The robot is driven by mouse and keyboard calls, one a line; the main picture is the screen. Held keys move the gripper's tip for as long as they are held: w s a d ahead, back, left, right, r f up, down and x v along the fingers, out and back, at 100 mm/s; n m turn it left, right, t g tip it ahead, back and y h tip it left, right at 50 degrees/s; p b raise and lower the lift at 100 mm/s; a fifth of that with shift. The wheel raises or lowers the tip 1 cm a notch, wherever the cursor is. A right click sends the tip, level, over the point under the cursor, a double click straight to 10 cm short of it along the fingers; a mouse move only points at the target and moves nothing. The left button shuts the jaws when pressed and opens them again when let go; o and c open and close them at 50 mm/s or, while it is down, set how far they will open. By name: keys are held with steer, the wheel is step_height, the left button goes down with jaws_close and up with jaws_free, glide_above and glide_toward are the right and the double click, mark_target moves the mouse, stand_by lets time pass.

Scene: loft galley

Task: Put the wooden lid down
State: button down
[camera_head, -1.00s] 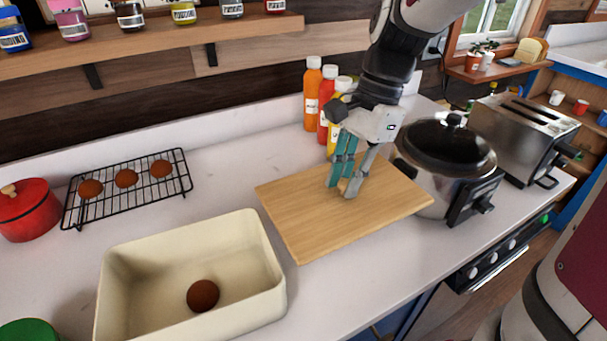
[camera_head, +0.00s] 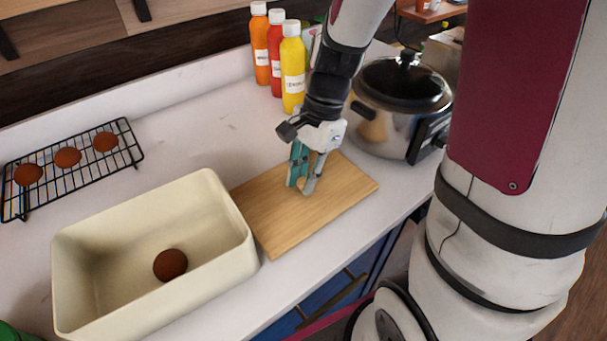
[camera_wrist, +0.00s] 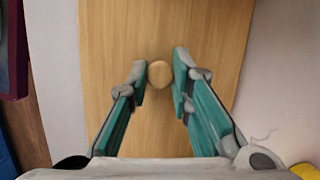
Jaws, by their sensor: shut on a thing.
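The wooden lid (camera_head: 265,218) is a flat, light rectangular board with a small round knob. It lies level just right of the cream bin (camera_head: 205,187), low over the white counter; I cannot tell whether it touches the counter. My gripper (camera_head: 302,186) points down at the lid's middle, shut on its knob. In the wrist view the knob (camera_wrist: 160,74) sits between the teal fingers of my gripper (camera_wrist: 160,78), with the lid (camera_wrist: 150,25) spreading out beneath. The bin is open and holds one brown round item (camera_head: 170,265).
A slow cooker (camera_head: 385,125) with a dark lid stands right of the board. Orange, red and yellow bottles (camera_head: 292,75) stand behind it. A black rack (camera_head: 75,165) with brown round items is at the left. The counter (camera_head: 190,140) is clear behind the bin.

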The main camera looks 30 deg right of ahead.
steer(key=c, duration=1.4)
jaws_free()
steer(key=shift+f, duration=0.1)
steer(key=shift+c, duration=0.2)
steer(key=s+p+v, duration=0.1)
steer(key=v, duration=1.1)
steer(key=s+a+r+n+t+h, duration=0.1)
steer(key=s+r+n+t, duration=0.1)
steer(key=s+n, duration=0.4)
steer(key=s+a+r+n+t+h, duration=0.2)
steer(key=s+r+n, duration=0.1)
steer(key=s+n, duration=0.4)
steer(key=shift+s+r+n+t, duration=0.3)
steer(key=shift+n+t, duration=0.1)
steer(key=shift+n, duration=0.5)
